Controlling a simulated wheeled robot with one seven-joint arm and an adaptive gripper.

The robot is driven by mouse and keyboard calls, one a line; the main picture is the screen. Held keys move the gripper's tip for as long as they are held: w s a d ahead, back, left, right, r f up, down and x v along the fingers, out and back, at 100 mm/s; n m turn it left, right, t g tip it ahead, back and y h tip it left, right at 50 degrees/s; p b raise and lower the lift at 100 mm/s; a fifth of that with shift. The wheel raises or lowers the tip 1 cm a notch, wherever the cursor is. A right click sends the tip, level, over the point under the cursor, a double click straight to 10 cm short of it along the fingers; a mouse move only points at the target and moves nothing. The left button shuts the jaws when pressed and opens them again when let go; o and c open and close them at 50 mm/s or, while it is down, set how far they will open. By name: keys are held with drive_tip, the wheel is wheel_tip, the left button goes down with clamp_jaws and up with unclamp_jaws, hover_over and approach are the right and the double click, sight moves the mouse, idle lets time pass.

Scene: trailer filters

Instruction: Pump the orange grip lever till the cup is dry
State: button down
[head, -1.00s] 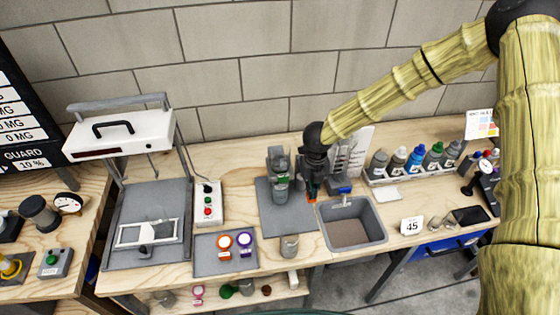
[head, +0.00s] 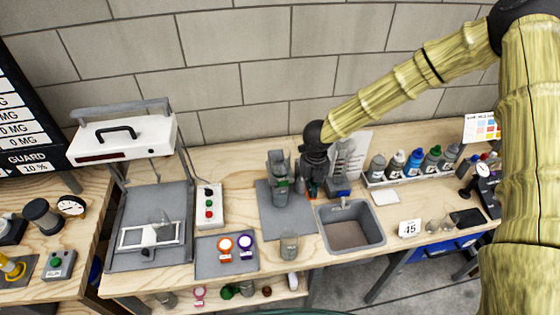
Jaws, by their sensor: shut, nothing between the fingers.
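My gripper (head: 311,190) is shut at the right side of the grey mat (head: 268,219) in the head view. My arm hides part of that area. A grey translucent cup (head: 289,246) stands at the front edge of the mat; its contents are too small to make out.
Several bottles (head: 414,164) stand in a rack at the back right. An orange and a purple ring lie on a grey tray (head: 226,265). A button box (head: 208,205) stands left.

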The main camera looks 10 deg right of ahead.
drive_tip(key=shift+r+p, duration=0.4)
drive_tip(key=shift+r, duration=1.25)
wheel_tip(320, 180, up, 5)
idle(0.9)
idle(0.4)
